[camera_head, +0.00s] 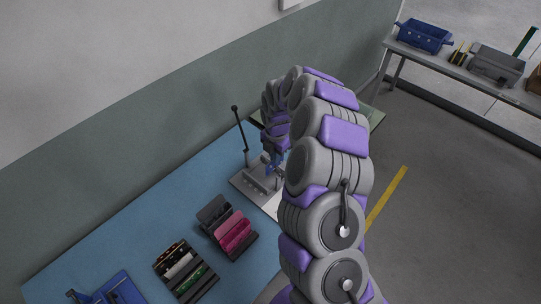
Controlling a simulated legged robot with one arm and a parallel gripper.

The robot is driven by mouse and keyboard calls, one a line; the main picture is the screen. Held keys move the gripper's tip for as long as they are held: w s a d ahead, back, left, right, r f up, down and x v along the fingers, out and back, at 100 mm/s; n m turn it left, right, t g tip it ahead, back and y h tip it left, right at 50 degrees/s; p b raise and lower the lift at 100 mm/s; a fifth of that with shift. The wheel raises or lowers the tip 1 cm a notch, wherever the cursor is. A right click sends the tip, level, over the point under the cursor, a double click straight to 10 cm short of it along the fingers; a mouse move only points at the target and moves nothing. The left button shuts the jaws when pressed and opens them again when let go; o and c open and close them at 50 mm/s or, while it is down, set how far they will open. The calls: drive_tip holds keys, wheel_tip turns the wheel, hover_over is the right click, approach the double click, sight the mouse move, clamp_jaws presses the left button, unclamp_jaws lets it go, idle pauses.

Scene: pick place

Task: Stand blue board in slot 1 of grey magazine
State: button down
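My gripper (273,158) is small in view at the far end of my arm, over the metal fixture. A small blue piece shows at its tip; I cannot tell whether this is the blue board or part of the gripper. The fingers are too small and partly covered to read as open or shut. A dark grey slotted holder (213,211) with a pink block (234,232) in or against it stands on the blue bench top. I cannot tell for sure that it is the grey magazine, and its slot numbers do not show.
A metal fixture (248,182) with an upright black lever (241,133) stands on the blue bench (150,232). A black rack (172,258) holds several pieces. A blue object (118,290) lies at lower left. A side table with bins (424,36) stands at upper right.

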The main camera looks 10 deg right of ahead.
sight(274, 169)
wheel_tip(274, 169, down, 6)
drive_tip(key=b, duration=0.1)
drive_tip(key=shift+a+b, duration=0.2)
drive_tip(key=shift+b, duration=0.1)
idle(2.0)
drive_tip(key=shift+a+f, duration=0.2)
drive_tip(key=shift+d+f, duration=0.1)
drive_tip(key=shift+d, duration=0.2)
drive_tip(key=shift+a+f+b, duration=0.25)
drive_tip(key=shift+f+b, duration=0.15)
drive_tip(key=shift+f, duration=0.5)
idle(0.4)
